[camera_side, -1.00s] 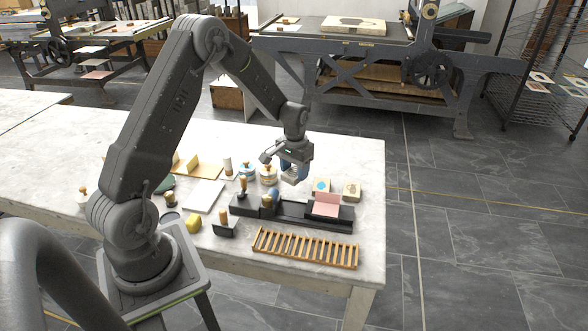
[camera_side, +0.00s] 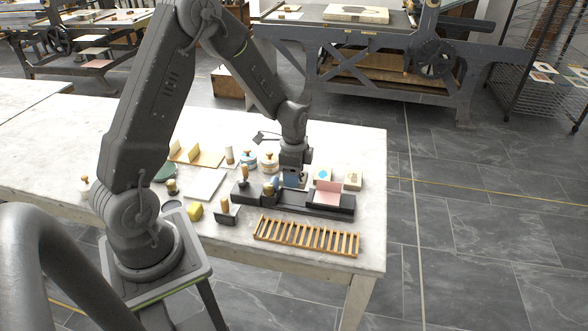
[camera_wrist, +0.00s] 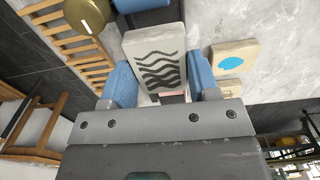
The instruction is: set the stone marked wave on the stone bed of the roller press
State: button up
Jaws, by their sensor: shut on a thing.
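My gripper (camera_side: 293,179) points down over the back edge of the small dark roller press (camera_side: 290,202) on the table. In the wrist view its blue fingers (camera_wrist: 160,80) are shut on the sides of a pale grey stone marked with dark wavy lines (camera_wrist: 155,60). In the side view the gripper hides most of this stone, and I cannot tell whether it touches the press. A pink sheet (camera_side: 327,192) stands at the press's right end. A knobbed handle (camera_side: 244,175) rises at its left end.
A stone with a blue mark (camera_side: 322,175) and another pale stone (camera_side: 353,180) lie behind the press's right end. A wooden slatted rack (camera_side: 305,236) lies in front. Lidded jars (camera_side: 269,161) stand behind left. The table's right end is clear.

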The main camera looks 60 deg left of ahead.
aim_at(294, 197)
jog(key=shift+f, duration=2.75)
jog(key=shift+f, duration=0.15)
jog(key=o, duration=0.9)
jog(key=shift+c, duration=1.1)
jog(key=shift+r, duration=3)
